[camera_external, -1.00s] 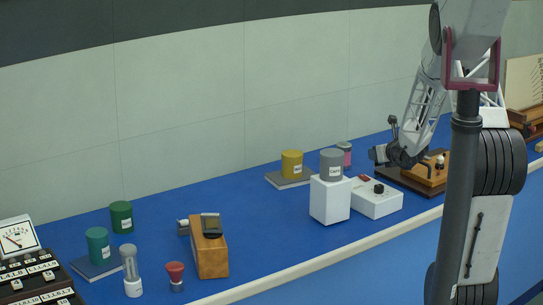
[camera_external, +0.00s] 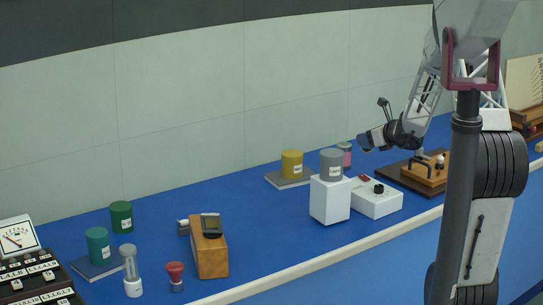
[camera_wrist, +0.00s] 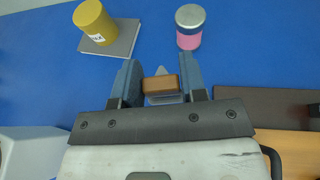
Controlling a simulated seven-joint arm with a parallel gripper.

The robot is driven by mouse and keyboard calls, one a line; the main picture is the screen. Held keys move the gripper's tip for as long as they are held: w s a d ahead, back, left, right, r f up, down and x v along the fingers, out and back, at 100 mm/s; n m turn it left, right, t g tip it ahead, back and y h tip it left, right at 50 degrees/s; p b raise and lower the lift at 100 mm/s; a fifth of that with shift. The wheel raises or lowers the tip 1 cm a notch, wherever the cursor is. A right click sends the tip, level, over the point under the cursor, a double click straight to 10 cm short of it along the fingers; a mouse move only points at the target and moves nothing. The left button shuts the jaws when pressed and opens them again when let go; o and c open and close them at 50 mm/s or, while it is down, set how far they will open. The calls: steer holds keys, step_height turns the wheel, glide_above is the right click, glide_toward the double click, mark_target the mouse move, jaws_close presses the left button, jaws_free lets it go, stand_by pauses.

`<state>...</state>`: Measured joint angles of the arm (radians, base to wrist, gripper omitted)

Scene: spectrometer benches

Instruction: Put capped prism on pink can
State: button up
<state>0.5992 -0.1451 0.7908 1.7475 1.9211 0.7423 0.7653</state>
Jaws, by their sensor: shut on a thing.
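My gripper (camera_wrist: 160,82) is shut on the capped prism (camera_wrist: 161,84), a grey wedge with a brown cap, held between two blue-grey fingers in the wrist view. In the external view my gripper (camera_external: 366,141) is raised above the bench, and the prism cannot be made out there. The pink can (camera_wrist: 189,38) has a grey metal lid and stands upright ahead of the fingers, slightly right of the prism in the wrist view. It also shows in the external view (camera_external: 346,158), partly hidden behind a grey can. The prism is apart from it.
A yellow can (camera_external: 292,163) stands on a grey slab (camera_wrist: 122,42) left of the pink can. The grey can (camera_external: 331,165) tops a white block (camera_external: 330,201) beside a white control box (camera_external: 377,198). A wooden apparatus (camera_external: 430,173) sits at right. Blue bench surrounds the pink can.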

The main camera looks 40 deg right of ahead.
steer(key=shift+s+a+r+n+g+y, duration=0.2)
steer(key=shift+s+a+r+n+y, duration=0.15)
steer(key=shift+a+r+n+y, duration=0.45)
steer(key=shift+s+a+r+n+g+y, duration=0.2)
steer(key=shift+s+a+r+n+y, duration=0.15)
steer(key=shift+a+r+n+y, duration=0.4)
steer(key=shift+w+a+f, duration=0.1)
steer(key=shift+a+f, duration=0.05)
glide_above(346, 144)
steer(key=shift+a+f, duration=0.2)
steer(key=shift+f, duration=0.55)
steer(key=shift+f, duration=1.75)
steer(key=shift+f, duration=0.15)
steer(key=o, duration=0.9)
steer(key=shift+o, duration=0.2)
